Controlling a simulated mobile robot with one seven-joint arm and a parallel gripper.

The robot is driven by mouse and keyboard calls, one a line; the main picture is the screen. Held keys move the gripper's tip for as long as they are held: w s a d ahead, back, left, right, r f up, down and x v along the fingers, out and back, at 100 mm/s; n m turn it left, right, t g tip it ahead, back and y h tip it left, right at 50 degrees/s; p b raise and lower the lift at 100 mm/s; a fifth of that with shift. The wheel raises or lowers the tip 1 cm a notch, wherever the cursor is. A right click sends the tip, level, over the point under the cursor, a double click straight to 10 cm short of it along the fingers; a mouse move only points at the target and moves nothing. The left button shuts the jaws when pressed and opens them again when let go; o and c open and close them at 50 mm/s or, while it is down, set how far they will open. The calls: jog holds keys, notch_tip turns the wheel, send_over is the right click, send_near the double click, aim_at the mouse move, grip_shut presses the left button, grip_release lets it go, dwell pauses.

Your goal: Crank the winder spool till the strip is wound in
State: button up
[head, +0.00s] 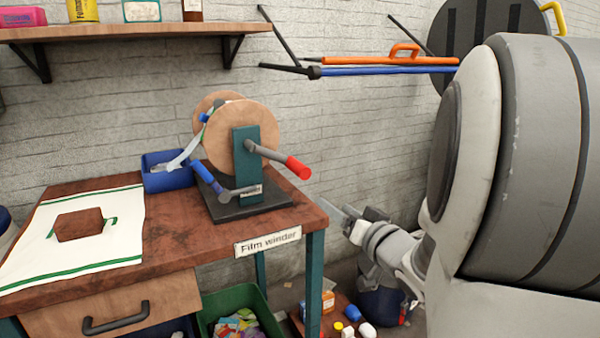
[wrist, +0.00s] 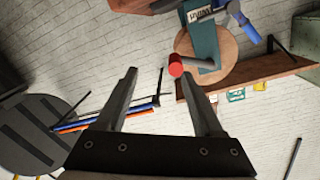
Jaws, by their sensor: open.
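The film winder's spool (head: 227,127) has two round wooden flanges on a green post (head: 245,185) with a dark base. Its grey crank arm (head: 263,151) points right and slightly down and ends in a red grip (head: 298,167). A pale strip (head: 186,154) runs from the spool down to a blue bin (head: 168,179). My gripper (head: 347,212) is low, to the right of the bench corner, apart from the crank. In the wrist view, which is turned over, my gripper (wrist: 158,73) is open and empty; the red grip (wrist: 176,65) shows beyond the right fingertip.
A second, blue-gripped lever (head: 204,172) stands at the front of the winder base. A white cloth with green stripes (head: 105,256) lies on the bench left. A wall shelf (head: 130,31) is above. A green bin (head: 262,305) sits below. Orange and blue bars (head: 390,61) hang on the wall.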

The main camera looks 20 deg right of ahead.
aim_at(298, 168)
jog(key=r+p, duration=0.1)
jog(key=p, duration=0.2)
jog(key=r+n+y+p, duration=0.1)
jog(key=p, duration=0.1)
jog(key=w+a+r+n+p, duration=0.1)
jog(key=r+p, duration=0.1)
jog(key=p, duration=0.1)
jog(key=shift+a+t+p, duration=0.1)
jog(key=shift+t+p, duration=0.25)
jog(key=shift+t, duration=0.05)
jog(key=shift+w+p, duration=0.1)
jog(key=shift+p, duration=0.8)
jog(key=w, duration=1.4)
jog(key=shift+w+a+f, duration=0.3)
grip_shut()
